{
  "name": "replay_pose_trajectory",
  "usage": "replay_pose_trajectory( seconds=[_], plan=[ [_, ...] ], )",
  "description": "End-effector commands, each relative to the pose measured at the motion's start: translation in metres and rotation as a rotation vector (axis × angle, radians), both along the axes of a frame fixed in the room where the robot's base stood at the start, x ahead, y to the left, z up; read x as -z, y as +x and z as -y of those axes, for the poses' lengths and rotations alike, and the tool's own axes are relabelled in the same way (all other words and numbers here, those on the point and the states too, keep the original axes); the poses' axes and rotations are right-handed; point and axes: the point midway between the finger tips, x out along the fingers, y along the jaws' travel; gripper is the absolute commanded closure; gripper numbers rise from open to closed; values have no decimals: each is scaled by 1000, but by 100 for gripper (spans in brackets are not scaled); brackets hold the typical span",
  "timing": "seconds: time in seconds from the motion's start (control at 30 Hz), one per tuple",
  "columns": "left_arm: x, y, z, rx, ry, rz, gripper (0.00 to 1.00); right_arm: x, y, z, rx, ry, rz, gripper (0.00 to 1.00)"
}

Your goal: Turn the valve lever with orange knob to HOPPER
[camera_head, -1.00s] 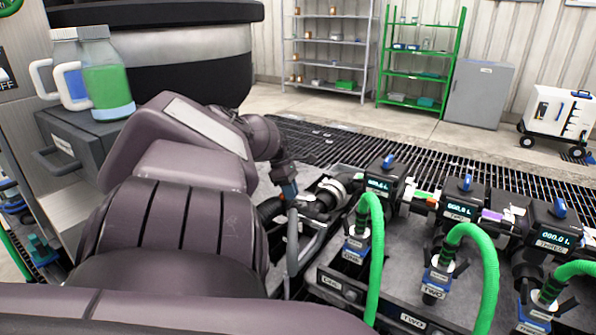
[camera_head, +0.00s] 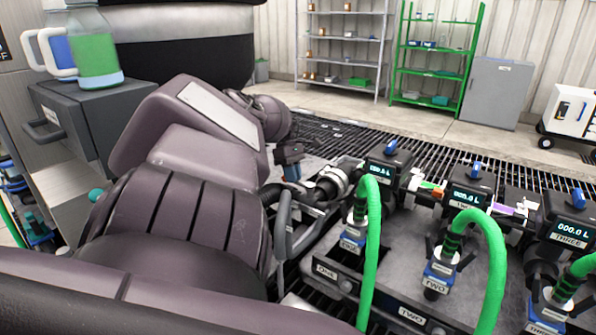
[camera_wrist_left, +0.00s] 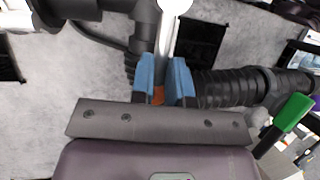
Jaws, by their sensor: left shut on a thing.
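My left gripper (camera_wrist_left: 165,82) is shut on the orange knob (camera_wrist_left: 158,95), which shows as a small orange patch between its blue fingers in the wrist view. The pale valve lever (camera_wrist_left: 168,38) runs up from between the fingers. In the head view the left gripper (camera_head: 291,168) is small, beside the pipework left of the first meter; the knob cannot be made out there. The HOPPER mark is not readable in either view. My right gripper is not in view.
A green-handled lever (camera_wrist_left: 292,112) stands right of the gripper in the wrist view, near a black ribbed hose (camera_wrist_left: 225,88). Meters (camera_head: 388,170) and green hoses (camera_head: 370,240) stand to the right in the head view. A jug (camera_head: 95,45) sits on a grey box (camera_head: 75,115) at left.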

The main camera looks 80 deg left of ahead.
Motion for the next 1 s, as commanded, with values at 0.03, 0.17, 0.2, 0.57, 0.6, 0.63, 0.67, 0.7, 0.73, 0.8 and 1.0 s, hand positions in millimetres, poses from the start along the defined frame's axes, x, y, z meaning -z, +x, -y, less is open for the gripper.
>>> replay_pose_trajectory(
  seconds=[0.03,0.17,0.2,0.57,0.6,0.63,0.67,0.7,0.73,0.8,1.0],
  plan=[
    [1,-1,0,2,2,-1,100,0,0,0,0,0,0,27],
    [0,-1,-1,2,3,-1,72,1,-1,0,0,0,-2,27],
    [0,-1,0,1,3,-1,66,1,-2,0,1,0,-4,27],
    [-2,0,-1,0,3,0,59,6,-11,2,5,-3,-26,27],
    [-4,0,-2,0,3,0,59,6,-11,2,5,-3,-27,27],
    [-6,0,-3,-1,3,1,59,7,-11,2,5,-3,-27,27],
    [-8,-1,-4,-1,4,0,59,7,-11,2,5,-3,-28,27],
    [-12,-1,-7,-1,6,0,59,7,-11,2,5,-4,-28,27],
    [-16,-2,-8,-1,5,0,59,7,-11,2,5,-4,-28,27],
    [-26,-3,-13,-2,6,0,59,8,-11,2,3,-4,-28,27],
    [-56,-8,-28,-2,6,-9,59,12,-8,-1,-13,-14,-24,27]
  ],
)
